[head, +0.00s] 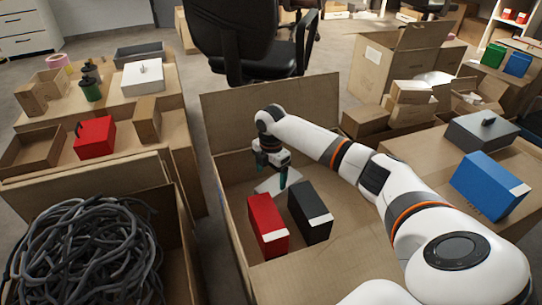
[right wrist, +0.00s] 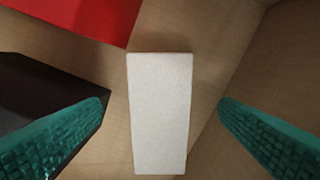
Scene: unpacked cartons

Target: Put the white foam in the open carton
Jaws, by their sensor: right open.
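The white foam (right wrist: 160,115) is a pale oblong block in the right wrist view, lying on brown cardboard between my fingers. In the head view the white foam (head: 267,186) shows partly, inside the open carton (head: 228,215) in the middle, behind a red box and a black box. My right gripper (head: 271,172) reaches down into this carton just over the foam. It is open, with one teal finger on each side of the foam and a gap to it on both sides. My left gripper is not in view.
The red box (head: 267,225) and black box (head: 310,212) stand in the carton close to my right gripper. A carton of dark cables (head: 85,250) stands at the left. A blue box (head: 490,185) and a grey box (head: 480,132) sit on cardboard at the right.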

